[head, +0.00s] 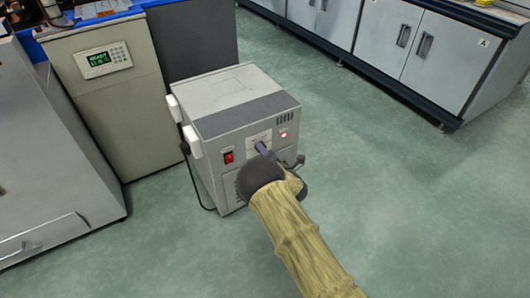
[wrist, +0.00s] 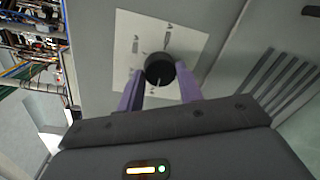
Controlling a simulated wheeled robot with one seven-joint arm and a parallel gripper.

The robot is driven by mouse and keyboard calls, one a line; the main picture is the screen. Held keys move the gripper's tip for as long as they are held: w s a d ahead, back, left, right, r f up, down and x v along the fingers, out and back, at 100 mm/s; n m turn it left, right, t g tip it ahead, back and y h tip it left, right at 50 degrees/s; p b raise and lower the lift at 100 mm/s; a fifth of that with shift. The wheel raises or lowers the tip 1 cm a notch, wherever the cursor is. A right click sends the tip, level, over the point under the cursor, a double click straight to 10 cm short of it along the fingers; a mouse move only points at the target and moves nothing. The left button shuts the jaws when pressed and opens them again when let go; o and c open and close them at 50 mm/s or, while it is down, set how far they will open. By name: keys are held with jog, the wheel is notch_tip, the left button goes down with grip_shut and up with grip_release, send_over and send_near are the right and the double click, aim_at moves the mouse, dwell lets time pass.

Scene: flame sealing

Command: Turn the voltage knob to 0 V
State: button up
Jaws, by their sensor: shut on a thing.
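The voltage knob (wrist: 160,68) is a black round dial on a white scale plate (wrist: 188,42) on the front of a grey power unit (head: 240,95). A pale pointer line shows on the knob, toward the lower side in the wrist view. The scale markings are too small to read. My gripper (wrist: 160,92) has its two purple fingers on either side of the knob and is shut on it. In the head view my gripper (head: 263,149) reaches the unit's front panel and hides the knob.
A red rocker switch (head: 229,157) and a lit indicator (head: 284,135) flank the plate on the unit's front. A beige cabinet with a green READY display (head: 103,60) stands at the left. Grey cabinets (head: 400,45) line the back right. The floor (head: 430,200) at right is clear.

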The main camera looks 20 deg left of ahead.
jog(key=shift+f, duration=0.15)
jog(key=o, duration=1)
jog(key=p+v, duration=0.7)
jog(key=v, duration=1)
jog(key=shift+s+d, duration=0.15)
jog(key=shift+r, duration=0.25)
